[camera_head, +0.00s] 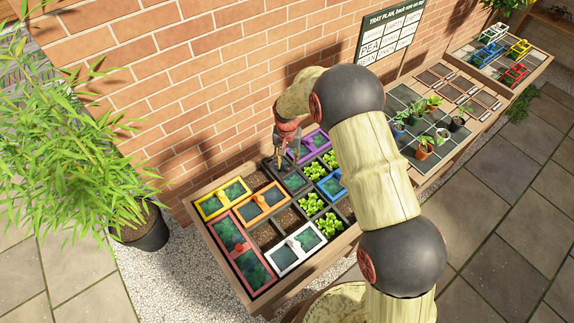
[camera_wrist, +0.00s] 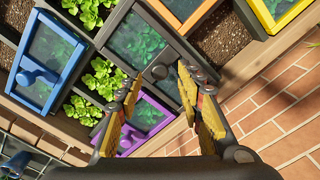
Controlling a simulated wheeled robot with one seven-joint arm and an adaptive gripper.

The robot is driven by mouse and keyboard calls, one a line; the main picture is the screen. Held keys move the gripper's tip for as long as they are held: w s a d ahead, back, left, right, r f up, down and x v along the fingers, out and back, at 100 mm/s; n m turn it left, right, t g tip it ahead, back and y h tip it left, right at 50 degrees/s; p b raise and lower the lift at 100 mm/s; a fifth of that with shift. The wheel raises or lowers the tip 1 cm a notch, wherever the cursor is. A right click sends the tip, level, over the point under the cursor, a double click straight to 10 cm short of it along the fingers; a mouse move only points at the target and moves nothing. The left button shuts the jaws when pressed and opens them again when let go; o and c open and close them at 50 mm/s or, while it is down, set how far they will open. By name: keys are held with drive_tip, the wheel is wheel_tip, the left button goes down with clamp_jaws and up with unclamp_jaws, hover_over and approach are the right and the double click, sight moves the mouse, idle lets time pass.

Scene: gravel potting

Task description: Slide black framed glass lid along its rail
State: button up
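The black framed glass lid (camera_head: 295,183) lies in the planter bed, partly behind my gripper in the head view. My gripper (camera_head: 280,163) points down over that end. I see no clear contact, and the height gap is hard to tell.
A purple lid (camera_wrist: 148,122), a blue lid (camera_wrist: 45,65), and orange (camera_head: 262,201), yellow (camera_head: 223,198), red (camera_head: 240,250) and white (camera_head: 296,248) lids lie around it. Open cells hold lettuce (camera_head: 310,204) or soil. The brick wall (camera_head: 180,100) stands close behind the bed.

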sight(287, 170)
drive_tip(key=shift+f, duration=1.25)
drive_tip(key=shift+c, duration=0.9)
drive_tip(key=c, duration=0.8)
